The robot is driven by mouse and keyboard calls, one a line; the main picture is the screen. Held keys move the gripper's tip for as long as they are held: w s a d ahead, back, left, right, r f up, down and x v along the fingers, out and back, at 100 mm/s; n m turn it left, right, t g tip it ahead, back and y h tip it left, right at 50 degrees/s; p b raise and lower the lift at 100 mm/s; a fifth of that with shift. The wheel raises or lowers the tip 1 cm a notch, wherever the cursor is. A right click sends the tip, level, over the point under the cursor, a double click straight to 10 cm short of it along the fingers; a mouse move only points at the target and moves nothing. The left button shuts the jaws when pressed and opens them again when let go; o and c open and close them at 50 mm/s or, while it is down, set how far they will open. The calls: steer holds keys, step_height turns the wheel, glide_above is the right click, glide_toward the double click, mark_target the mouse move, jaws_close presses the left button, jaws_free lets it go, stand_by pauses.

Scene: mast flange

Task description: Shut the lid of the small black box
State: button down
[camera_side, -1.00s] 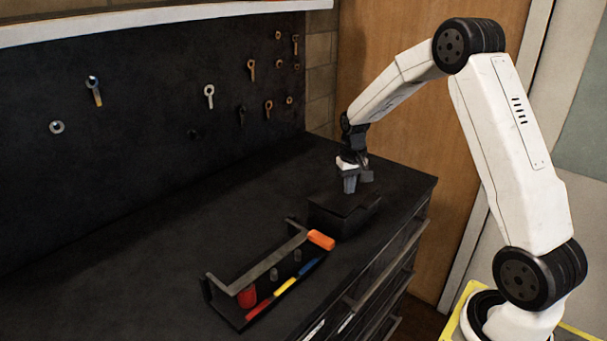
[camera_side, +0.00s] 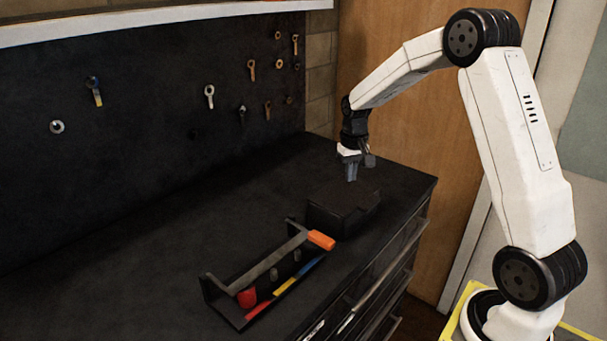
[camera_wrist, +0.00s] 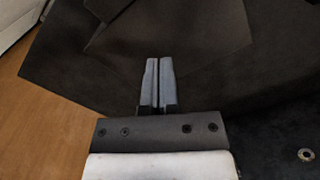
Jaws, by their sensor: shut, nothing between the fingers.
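The small black box (camera_side: 343,209) stands near the right end of the dark bench top, and its lid looks down flat on it. In the wrist view the dark box (camera_wrist: 150,35) is at the top, hard to tell from the bench around it. My gripper (camera_side: 351,176) is just above the box, apart from it, pointing down. In the wrist view its grey fingers (camera_wrist: 158,62) are together with nothing between them. The dark surfaces hide whether a thin gap is left under the lid.
An open tool tray (camera_side: 222,310) with a long handle bar stands left of the box, with an orange-handled item (camera_side: 321,240) at its end. Tools hang on the dark back panel (camera_side: 150,150). The bench left of the tray is clear.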

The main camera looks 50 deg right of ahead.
steer(key=shift+r, duration=2)
steer(key=shift+a, duration=0.1)
steer(key=s+a+f+n+t, duration=0.1)
steer(key=s+a+f+n, duration=0.2)
steer(key=s+a, duration=0.4)
steer(key=s+a+f+n+t, duration=0.1)
steer(key=s+a+f+n, duration=0.2)
steer(key=s+a, duration=0.4)
steer(key=shift+s+a+t, duration=0.25)
steer(key=shift+a+t, duration=0.05)
steer(key=shift+a, duration=2.6)
